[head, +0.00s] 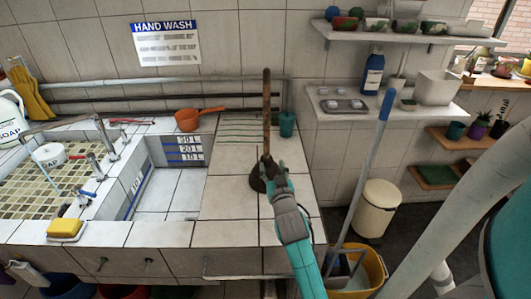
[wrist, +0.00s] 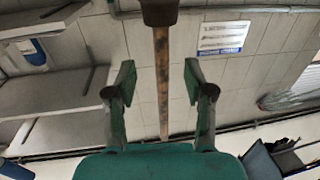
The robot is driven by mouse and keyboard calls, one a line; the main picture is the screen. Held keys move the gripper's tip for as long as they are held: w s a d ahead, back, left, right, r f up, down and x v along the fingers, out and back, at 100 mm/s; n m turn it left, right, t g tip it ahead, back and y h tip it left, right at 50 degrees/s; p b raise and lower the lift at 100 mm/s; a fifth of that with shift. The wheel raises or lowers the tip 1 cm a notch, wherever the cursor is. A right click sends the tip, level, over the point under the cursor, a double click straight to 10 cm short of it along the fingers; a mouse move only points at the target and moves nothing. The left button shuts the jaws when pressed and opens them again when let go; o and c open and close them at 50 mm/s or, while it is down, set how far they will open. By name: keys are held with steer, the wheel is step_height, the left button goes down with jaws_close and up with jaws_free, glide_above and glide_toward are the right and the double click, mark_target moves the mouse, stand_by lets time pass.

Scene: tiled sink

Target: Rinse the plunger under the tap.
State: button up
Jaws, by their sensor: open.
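The plunger (head: 266,110) stands upright on the tiled counter right of the sink, its wooden handle up and its dark rubber cup (head: 257,184) down. My teal gripper (head: 267,168) is open at the lower part of the handle, just above the cup. In the wrist view the handle (wrist: 161,75) shows in the gap between my two open fingers (wrist: 159,85), with the dark cup (wrist: 160,12) at the top edge. I cannot tell how deep between the fingers it sits. The tap's curved grey spout (head: 62,122) reaches over the left, mosaic-floored basin (head: 45,188).
A deeper basin with level marks (head: 183,150) lies between tap and plunger. An orange pan (head: 188,118) and a teal cup (head: 287,124) stand at the back. A yellow sponge (head: 65,228) is at the front left. A mop handle (head: 365,165) rises right of my arm.

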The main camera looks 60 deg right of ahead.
mark_target(267, 153)
steer(key=x, duration=0.9)
steer(key=shift+w, duration=0.1)
jaws_close()
